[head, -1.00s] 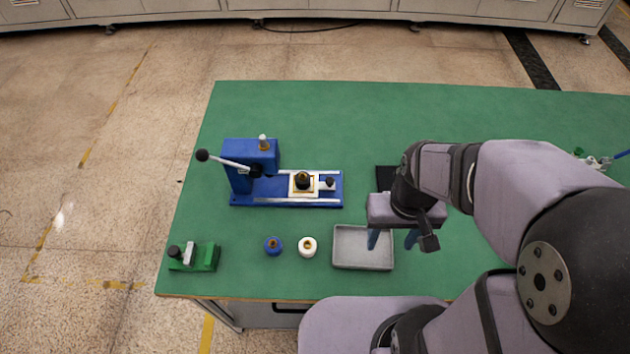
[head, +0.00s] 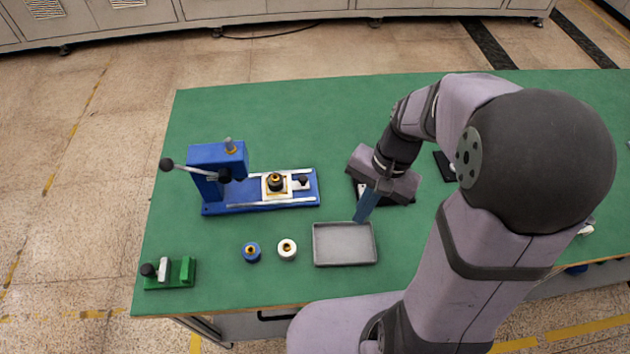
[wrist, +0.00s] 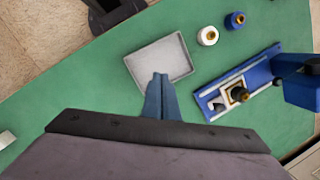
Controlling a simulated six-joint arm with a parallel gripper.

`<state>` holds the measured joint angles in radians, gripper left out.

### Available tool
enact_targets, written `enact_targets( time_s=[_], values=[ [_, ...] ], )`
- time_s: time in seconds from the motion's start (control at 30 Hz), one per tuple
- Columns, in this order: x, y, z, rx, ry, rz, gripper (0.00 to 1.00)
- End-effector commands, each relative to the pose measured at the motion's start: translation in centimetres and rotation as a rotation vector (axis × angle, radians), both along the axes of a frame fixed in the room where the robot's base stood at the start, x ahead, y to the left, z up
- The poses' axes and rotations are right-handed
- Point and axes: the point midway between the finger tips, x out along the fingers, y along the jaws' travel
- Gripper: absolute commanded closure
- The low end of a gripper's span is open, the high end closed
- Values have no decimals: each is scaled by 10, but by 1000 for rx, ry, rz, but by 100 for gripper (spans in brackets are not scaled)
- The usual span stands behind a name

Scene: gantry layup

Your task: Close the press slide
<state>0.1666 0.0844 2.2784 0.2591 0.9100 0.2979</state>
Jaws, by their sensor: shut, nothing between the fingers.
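The blue press (head: 218,163) stands at the left of the green table, its lever arm with a black knob pointing left. Its slide (head: 274,185), a pale block with a dark and brass part on top and a black knob at its right end, sits on the rails to the right of the press head, out from under it. The slide also shows in the wrist view (wrist: 235,92). My gripper (head: 361,219) is shut and empty, to the right of the slide and above the back right corner of the grey tray. Its blue fingers also show together in the wrist view (wrist: 159,78).
The grey tray (head: 344,262) lies in front of the slide's right end. A blue round part (head: 251,252) and a white round part (head: 287,249) stand left of it. A green fixture (head: 170,272) is at the front left. The back of the table is clear.

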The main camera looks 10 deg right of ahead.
Motion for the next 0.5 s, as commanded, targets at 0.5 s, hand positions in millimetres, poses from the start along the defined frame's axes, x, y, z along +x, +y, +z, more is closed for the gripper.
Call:
enact_targets(
  time_s=[0.5],
  values=[
    [139, -38, -22, 508, 328, -1012, 100]
  ],
)
